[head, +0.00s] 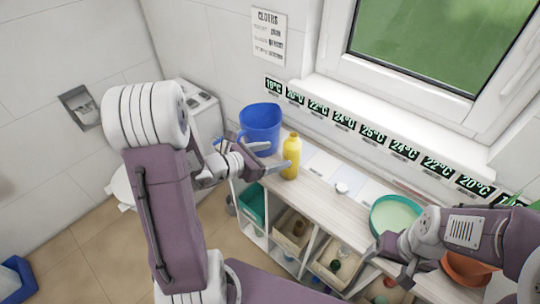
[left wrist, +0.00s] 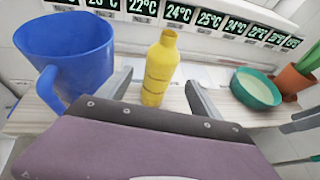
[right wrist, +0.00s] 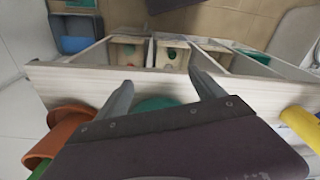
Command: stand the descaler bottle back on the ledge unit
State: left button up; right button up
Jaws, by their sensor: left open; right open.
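The descaler bottle appears to be the yellow bottle (head: 291,157), standing upright on the top of the ledge unit (head: 328,196), right of the blue jug. In the left wrist view the yellow bottle (left wrist: 160,70) stands between the open fingers of my left gripper (left wrist: 158,92), with visible gaps on both sides. My left gripper (head: 277,158) also shows beside the bottle in the head view. My right gripper (head: 388,268) is open and empty at the front of the unit's right part; its fingers (right wrist: 160,90) point over the front edge in the right wrist view.
A blue jug (head: 261,128) stands left of the bottle. A green bowl (head: 397,215) and a terracotta pot (head: 468,268) stand on the right part of the top. A small white item (head: 341,188) lies between. Crates (head: 293,232) fill the cubbies below. A window sill runs behind.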

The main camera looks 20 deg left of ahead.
pick_arm(q)
jog(key=s+d+f+m+g+h, duration=0.2)
jog(key=s+d+f+m+g, duration=0.2)
jog(key=s+d+m+g, duration=0.6)
jog(key=s+a+f+m+y, duration=0.1)
jog(key=s+a+m+y, duration=0.2)
jog(key=m, duration=0.6)
jog(key=s+a+f+m+y, duration=0.2)
jog(key=a+m+y, duration=0.3)
jog(key=m, duration=0.5)
jog(key=shift+s+a+f+m+y, duration=0.3)
jog(key=shift+s+a+y, duration=0.15)
jog(key=shift+s, duration=0.15)
